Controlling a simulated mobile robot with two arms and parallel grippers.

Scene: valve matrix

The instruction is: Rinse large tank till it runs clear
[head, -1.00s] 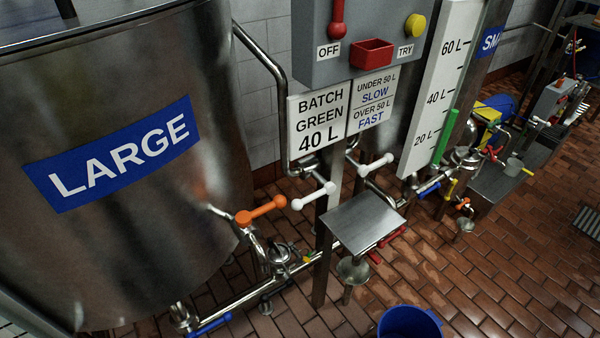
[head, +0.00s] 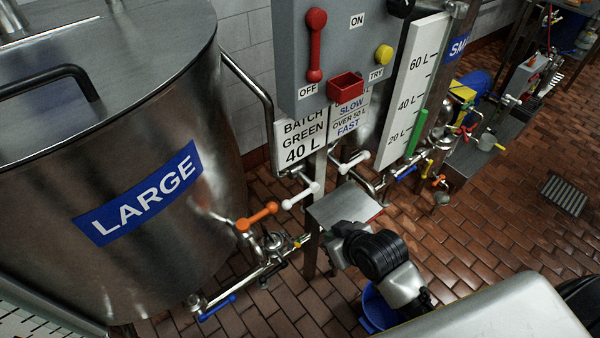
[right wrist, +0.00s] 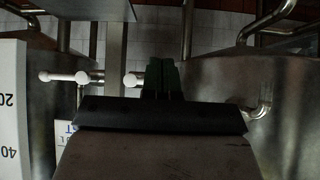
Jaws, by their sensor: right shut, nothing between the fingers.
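The large steel tank (head: 110,170) with a blue LARGE label (head: 138,195) stands at the left of the head view. Near its foot are an orange valve handle (head: 257,216) and a low blue handle (head: 217,308). Two white handles (head: 300,196) (head: 354,162) sit on the pipes to the right; white handles also show in the right wrist view (right wrist: 62,77). A red lever (head: 315,50) on the grey box points down at OFF. My right gripper (right wrist: 162,75) is shut and empty, facing pipes; its fingertips are unclear in the head view. My left gripper is out of view.
A small steel shelf (head: 345,205) stands beside the post. A blue bucket (head: 378,312) on the floor is partly hidden by my right arm. A white level scale (head: 412,95) and a green handle (head: 417,132) are at the right. Open brick floor (head: 480,235) lies beyond.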

